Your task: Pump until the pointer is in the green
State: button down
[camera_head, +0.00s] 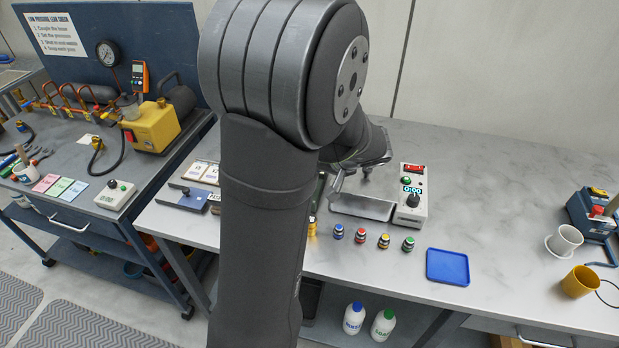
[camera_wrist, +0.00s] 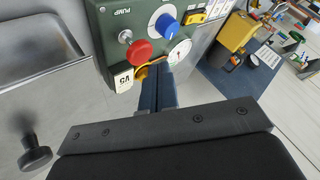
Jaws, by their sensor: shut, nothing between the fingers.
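A green panel (camera_wrist: 112,49) labelled PUMP fills the upper middle of the wrist view. It carries a red round knob (camera_wrist: 138,52) on a metal stem, a blue knob (camera_wrist: 167,22) and a white dial gauge (camera_wrist: 180,52). The gauge's pointer and any green zone are too small and partly covered to read. My gripper (camera_wrist: 158,72) is shut and empty, its fingertips just below and right of the red knob; I cannot tell if they touch the panel. In the head view my arm hides most of the panel and the fingertips.
A metal tray (camera_head: 362,207) and a white timer box (camera_head: 412,198) stand right of the arm. Several small coloured-top jars (camera_head: 361,236) and a blue tray (camera_head: 447,266) sit along the front. A yellow pump unit (camera_head: 153,127) is on the left bench.

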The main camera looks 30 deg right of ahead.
jog(key=shift+f, duration=0.1)
dwell(0.5)
jog(key=shift+f, duration=0.35)
jog(key=shift+f, duration=1.25)
dwell(1.0)
jog(key=shift+r, duration=1.65)
jog(key=shift+r, duration=2.55)
jog(key=shift+r, duration=1.9)
